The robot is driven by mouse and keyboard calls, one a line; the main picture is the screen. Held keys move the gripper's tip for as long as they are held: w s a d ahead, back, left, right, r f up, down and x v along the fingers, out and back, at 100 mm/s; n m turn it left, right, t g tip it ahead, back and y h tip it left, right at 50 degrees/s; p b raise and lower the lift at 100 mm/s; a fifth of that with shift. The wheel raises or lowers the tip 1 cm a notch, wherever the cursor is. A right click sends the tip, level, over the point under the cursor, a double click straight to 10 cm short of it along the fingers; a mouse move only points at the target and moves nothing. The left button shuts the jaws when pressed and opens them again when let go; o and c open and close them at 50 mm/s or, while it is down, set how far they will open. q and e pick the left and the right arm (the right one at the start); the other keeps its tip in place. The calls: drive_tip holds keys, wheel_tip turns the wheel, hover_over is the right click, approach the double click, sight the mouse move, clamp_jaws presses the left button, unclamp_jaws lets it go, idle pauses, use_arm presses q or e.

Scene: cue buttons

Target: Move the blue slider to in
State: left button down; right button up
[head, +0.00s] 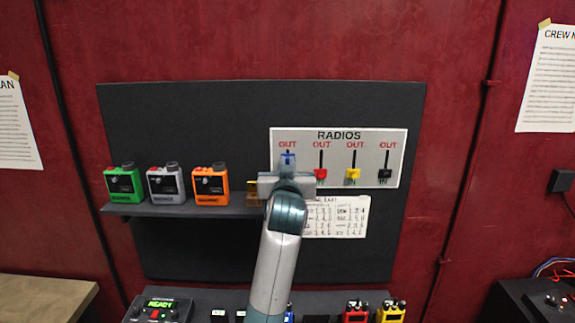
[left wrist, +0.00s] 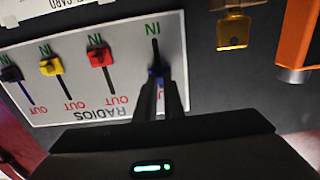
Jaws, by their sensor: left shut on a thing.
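The blue slider (head: 288,160) is in the leftmost slot, in the upper part toward OUT. My left gripper (head: 287,174) reaches up from below and is shut on it, hiding the lower slot in the head view. In the left wrist view the panel appears upside down; the fingers (left wrist: 159,84) close around the blue slider (left wrist: 154,73), which is mostly hidden, and bare slot runs toward IN. My right gripper is not in view.
Red (head: 320,174), yellow (head: 352,174) and black (head: 385,174) sliders sit near their IN ends. Green (head: 124,184), grey (head: 166,184) and orange (head: 211,185) radios stand on a shelf (head: 150,210) to the left.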

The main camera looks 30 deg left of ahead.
use_arm(q)
wheel_tip(320, 180, down, 5)
drive_tip(key=b, duration=0.3)
drive_tip(key=shift+f, duration=0.1)
drive_tip(key=c, duration=1.8)
unclamp_jaws()
drive_tip(key=shift+c, duration=0.2)
drive_tip(key=shift+s, duration=0.1)
